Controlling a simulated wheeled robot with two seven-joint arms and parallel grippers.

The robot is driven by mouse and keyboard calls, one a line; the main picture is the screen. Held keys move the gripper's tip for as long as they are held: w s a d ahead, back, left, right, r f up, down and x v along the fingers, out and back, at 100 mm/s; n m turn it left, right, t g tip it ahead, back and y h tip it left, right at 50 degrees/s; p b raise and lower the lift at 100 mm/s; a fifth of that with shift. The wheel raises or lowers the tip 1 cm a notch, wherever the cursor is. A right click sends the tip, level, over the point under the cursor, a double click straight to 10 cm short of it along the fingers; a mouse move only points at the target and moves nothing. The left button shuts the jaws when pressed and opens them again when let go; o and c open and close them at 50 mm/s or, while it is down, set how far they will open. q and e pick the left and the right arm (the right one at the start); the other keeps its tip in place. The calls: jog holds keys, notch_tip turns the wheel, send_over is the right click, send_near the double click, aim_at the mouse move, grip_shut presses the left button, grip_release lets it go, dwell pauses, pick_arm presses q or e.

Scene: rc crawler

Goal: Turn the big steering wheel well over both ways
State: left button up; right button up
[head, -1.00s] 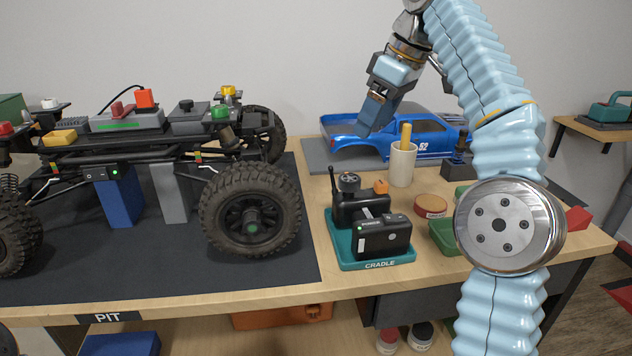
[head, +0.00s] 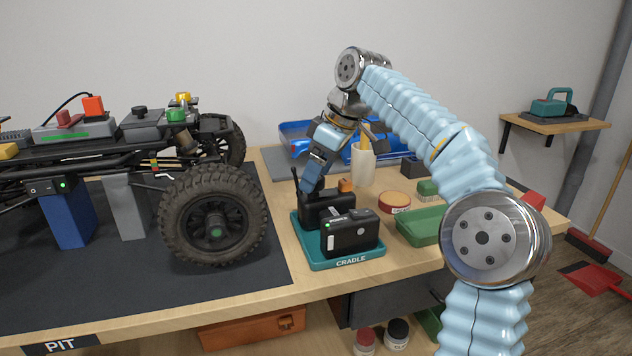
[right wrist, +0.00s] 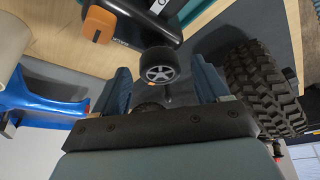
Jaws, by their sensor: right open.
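The handheld transmitter (head: 322,208) stands in the teal cradle tray (head: 350,263) on the bench. Its dark steering wheel with a grey spoked hub (right wrist: 160,72) shows in the right wrist view, between my right gripper's two blue fingers. The fingers stand apart, with a gap visible on each side of the wheel. In the head view my right gripper (head: 311,187) points down over the transmitter and hides the wheel. I cannot tell exactly how deep the wheel sits between the fingertips. My left gripper is not in view.
The crawler's big tyre (head: 213,213) stands left of the cradle. A black box (head: 350,234) with a green light sits at the tray's front. A cream cup (head: 362,165), a blue body shell (head: 296,130) and a green tray (head: 420,226) are close by.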

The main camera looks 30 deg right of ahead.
jog(key=shift+w+a+f, duration=0.1)
jog(key=shift+w+f, duration=0.05)
jog(key=shift+f, duration=0.25)
jog(key=shift+c, duration=0.3)
jog(key=c, duration=1)
jog(key=shift+r+m, duration=0.1)
jog(key=shift+m, duration=0.2)
jog(key=m, duration=0.2)
jog(key=m+h+p, duration=0.1)
jog(key=m, duration=0.1)
jog(key=shift+a+t+h+p, duration=0.15)
jog(key=shift+t+h+p, duration=0.15)
jog(key=shift+t, duration=0.1)
jog(key=shift+m+h+p, duration=0.7)
jog(key=shift+m, duration=1)
